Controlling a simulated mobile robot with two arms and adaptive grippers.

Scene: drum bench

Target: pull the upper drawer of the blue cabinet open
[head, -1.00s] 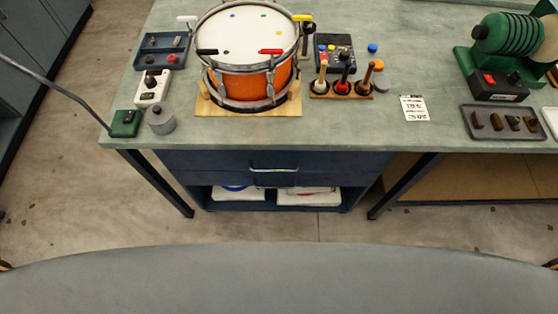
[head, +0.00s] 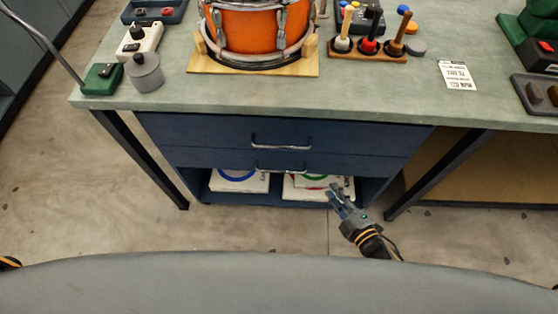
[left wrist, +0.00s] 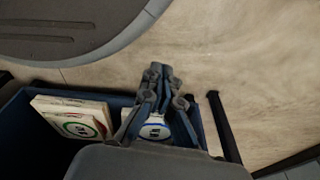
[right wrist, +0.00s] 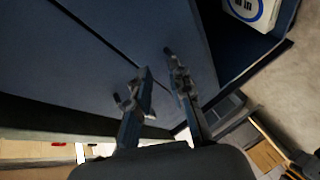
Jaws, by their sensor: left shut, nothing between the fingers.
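The blue cabinet (head: 160,130) hangs under the workbench. Its upper drawer (head: 215,133) looks closed, with a silver bar handle (head: 281,142) in the middle of its front. The lower drawer (head: 210,158) below it also looks closed and has its own handle (head: 281,169). My right gripper (head: 335,190) is in front of the cabinet, low and right of both handles, apart from them. In the right wrist view my right gripper (right wrist: 156,68) is open and empty, facing dark blue panels. My left gripper (left wrist: 157,70) is shut and empty in the left wrist view, outside the head view.
An open shelf under the drawers holds white boxes (head: 240,182). Table legs (head: 150,165) stand on both sides. An orange drum (head: 252,32), a tool rack (head: 365,52) and a grey cylinder (head: 145,75) stand on the bench top (head: 210,95). The floor in front is clear.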

